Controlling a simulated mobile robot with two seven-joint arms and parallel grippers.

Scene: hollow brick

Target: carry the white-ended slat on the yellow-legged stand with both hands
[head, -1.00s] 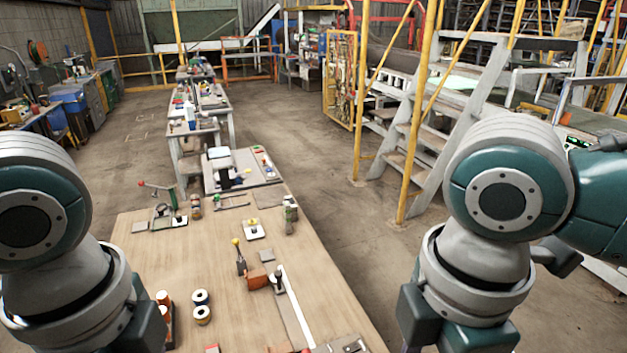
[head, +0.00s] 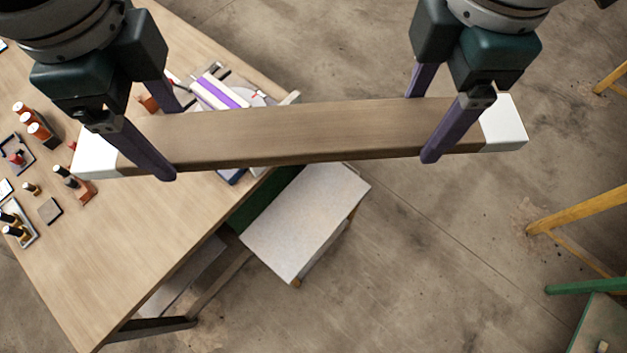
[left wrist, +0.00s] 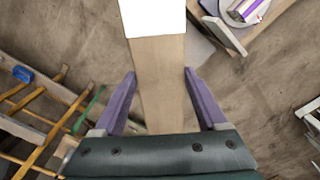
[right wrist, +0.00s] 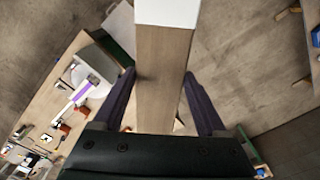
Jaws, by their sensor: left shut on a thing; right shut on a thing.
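The slat (head: 310,133) is a long brown wooden board with white ends, held roughly level across the head view. My left gripper (head: 170,143) is shut across it near its left white end (head: 96,155). My right gripper (head: 423,127) is shut across it near its right white end (head: 504,124). The slat also runs between the fingers in the left wrist view (left wrist: 158,75) and right wrist view (right wrist: 160,75). A pale-topped stand (head: 305,222) with short bits of yellowish leg showing stands on the floor below the slat, apart from it.
A wooden table (head: 130,235) with small bottles and parts lies at the left, partly under the slat. Yellow bars (head: 580,208) and a green-edged piece (head: 585,287) stand at the right edge. Bare concrete floor (head: 430,250) is open at centre right.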

